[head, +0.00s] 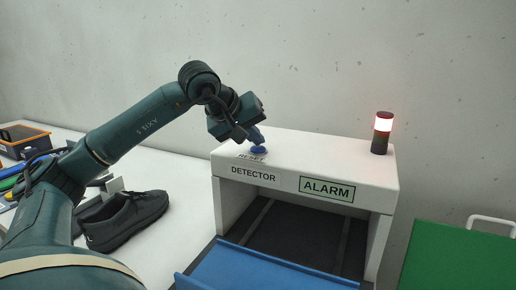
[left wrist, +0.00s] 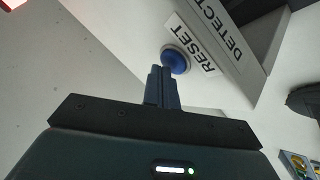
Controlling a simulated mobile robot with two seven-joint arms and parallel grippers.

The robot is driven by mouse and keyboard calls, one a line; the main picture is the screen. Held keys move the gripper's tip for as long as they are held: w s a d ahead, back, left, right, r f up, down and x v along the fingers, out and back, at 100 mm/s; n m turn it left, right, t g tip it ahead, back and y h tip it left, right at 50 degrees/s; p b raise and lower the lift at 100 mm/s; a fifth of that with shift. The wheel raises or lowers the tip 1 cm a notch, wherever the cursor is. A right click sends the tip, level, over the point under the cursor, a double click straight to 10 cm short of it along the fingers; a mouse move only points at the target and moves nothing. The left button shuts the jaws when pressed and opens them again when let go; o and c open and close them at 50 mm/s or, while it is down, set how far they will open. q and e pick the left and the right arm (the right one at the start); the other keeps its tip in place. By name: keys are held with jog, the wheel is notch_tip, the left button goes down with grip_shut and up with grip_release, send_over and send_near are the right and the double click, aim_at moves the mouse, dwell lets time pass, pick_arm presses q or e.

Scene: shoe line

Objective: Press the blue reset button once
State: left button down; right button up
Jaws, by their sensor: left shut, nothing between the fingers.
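The blue reset button (head: 258,151) sits on top of the white detector housing (head: 330,162), behind the RESET label. In the left wrist view the round blue button (left wrist: 175,60) shows in a pale ring, just beyond my fingertips. My left gripper (head: 260,143) is shut and empty, pointing down at the button from above. In the left wrist view its closed fingers (left wrist: 160,72) end at the button's near edge. I cannot tell whether they touch it. My right gripper is in neither view.
A signal lamp (head: 382,132) glows red on the housing's right end, above an ALARM sign (head: 327,189). A dark shoe (head: 128,218) lies on the white table at left. A green panel (head: 455,258) stands at right.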

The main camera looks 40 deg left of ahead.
aim_at(255, 149)
pick_arm(q)
jog(key=shift+f, duration=0.4)
jog(key=shift+r, duration=0.15)
dwell(0.4)
jog(key=shift+r+p, duration=0.6)
jog(key=shift+r, duration=0.25)
notch_tip(255, 149, up, 5)
jog(key=p, duration=0.5)
